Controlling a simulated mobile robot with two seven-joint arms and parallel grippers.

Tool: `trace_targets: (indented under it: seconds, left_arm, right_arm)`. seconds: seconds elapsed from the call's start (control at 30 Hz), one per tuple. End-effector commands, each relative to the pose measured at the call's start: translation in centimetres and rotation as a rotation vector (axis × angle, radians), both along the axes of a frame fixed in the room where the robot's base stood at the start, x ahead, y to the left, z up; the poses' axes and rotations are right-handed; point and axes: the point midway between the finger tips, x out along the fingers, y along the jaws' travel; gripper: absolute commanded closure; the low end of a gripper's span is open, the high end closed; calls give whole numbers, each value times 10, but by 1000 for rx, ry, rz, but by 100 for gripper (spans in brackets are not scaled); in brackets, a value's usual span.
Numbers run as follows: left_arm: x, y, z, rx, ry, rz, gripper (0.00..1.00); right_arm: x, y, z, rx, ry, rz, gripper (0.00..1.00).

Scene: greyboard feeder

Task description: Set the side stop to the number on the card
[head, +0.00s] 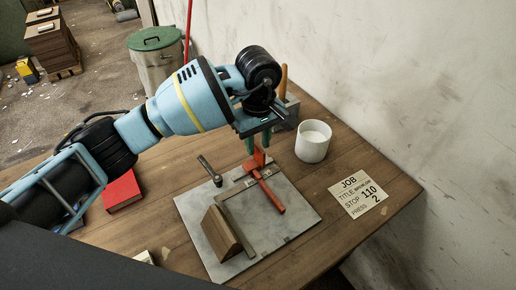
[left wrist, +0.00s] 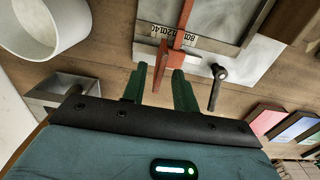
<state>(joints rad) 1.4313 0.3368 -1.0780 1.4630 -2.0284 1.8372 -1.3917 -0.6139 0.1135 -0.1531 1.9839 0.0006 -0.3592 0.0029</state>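The job card (head: 363,193) lies at the right of the bench and reads STOP 110, PRESS 2. The red side stop (head: 270,192) is a long bar with an upright tab, on the grey feeder plate (head: 296,226). In the left wrist view the stop (left wrist: 178,30) crosses a number scale (left wrist: 172,36); 80, 120 and 140 are partly readable, and the exact setting is unclear. My left gripper (head: 257,142) is at the tab. Its green fingers (left wrist: 158,80) are apart, one on each side of the tab, with gaps showing. My right gripper is not in view.
A black-knobbed lever (head: 210,171) stands on the plate, left of the stop. A wooden block (head: 221,233) is at the plate's front. A white cup (head: 313,141) stands behind right, near the wall. A red book (head: 121,192) lies at left.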

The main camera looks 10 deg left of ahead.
Motion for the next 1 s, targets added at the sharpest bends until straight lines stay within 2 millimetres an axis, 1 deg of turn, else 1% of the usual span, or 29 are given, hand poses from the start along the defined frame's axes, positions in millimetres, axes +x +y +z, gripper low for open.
trace_targets:
  seconds: [0.1,0.23,0.37,0.57,0.6,0.67,0.8,0.83,1.0]
  left_arm:
    - [0,0,-16,-1,2,1,71]
    - [0,0,-26,0,0,0,71]
    - [0,0,-31,-1,-1,0,71]
    - [0,0,-31,0,-1,0,71]
    - [0,0,-31,0,-1,0,72]
    - [0,0,-31,0,-1,0,80]
    - [0,0,-31,0,-1,0,98]
    - [0,0,-31,0,-1,0,100]
    - [0,0,-31,0,-1,0,100]
  right_arm:
    - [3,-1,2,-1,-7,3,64]
    - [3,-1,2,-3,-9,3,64]
    - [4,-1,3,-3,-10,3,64]
    - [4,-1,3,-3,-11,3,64]
    - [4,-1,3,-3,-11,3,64]
    - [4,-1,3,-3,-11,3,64]
    - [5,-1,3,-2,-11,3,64]
    - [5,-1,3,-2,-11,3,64]
    - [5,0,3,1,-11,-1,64]
